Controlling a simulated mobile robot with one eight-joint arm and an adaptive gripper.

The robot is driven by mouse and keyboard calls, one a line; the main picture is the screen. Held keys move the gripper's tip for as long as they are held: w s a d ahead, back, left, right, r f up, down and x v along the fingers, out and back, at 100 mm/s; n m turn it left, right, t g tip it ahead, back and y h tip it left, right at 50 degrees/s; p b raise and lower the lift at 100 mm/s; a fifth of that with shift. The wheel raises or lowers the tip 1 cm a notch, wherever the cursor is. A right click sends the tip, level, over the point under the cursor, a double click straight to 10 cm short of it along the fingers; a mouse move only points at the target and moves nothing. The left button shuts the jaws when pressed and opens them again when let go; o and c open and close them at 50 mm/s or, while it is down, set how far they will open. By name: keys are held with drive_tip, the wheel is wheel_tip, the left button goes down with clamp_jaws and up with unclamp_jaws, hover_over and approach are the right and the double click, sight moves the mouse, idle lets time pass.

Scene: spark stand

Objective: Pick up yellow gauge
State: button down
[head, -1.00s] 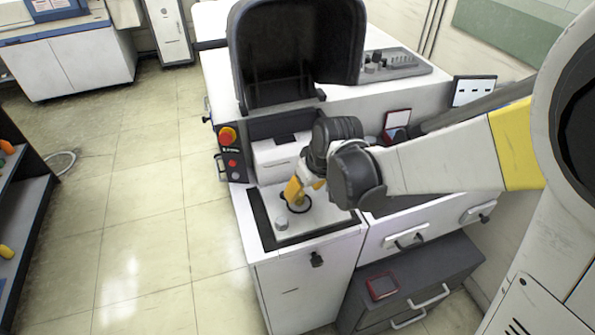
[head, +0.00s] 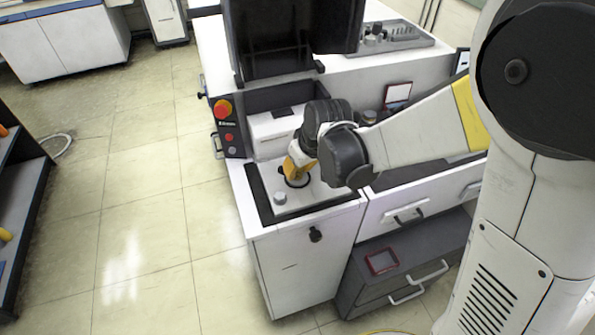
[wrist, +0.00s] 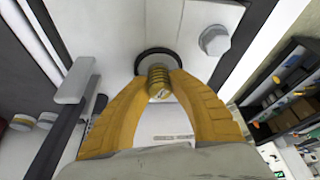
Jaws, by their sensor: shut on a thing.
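The yellow gauge (wrist: 159,82) is a small ribbed yellow cylinder in the wrist view. My gripper (wrist: 158,76) has yellow fingers that are shut on it from both sides. The gauge's far end meets or lies just in front of a dark ring (wrist: 158,58) on the white panel; I cannot tell whether it is still inside the ring. In the head view my gripper (head: 295,172) points down at the ring (head: 294,180) on the spark stand (head: 330,195), and the gauge is hidden by the fingers.
A grey knob (head: 280,198) stands beside the ring and shows as a bolt-like piece in the wrist view (wrist: 215,40). A red button (head: 222,109) sits on a dark control panel to the left. A raised dark cover (head: 285,40) stands behind. Open floor (head: 130,210) lies to the left.

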wheel_tip(320, 180, up, 10)
drive_tip(key=p, duration=0.3)
drive_tip(key=shift+p, duration=0.4)
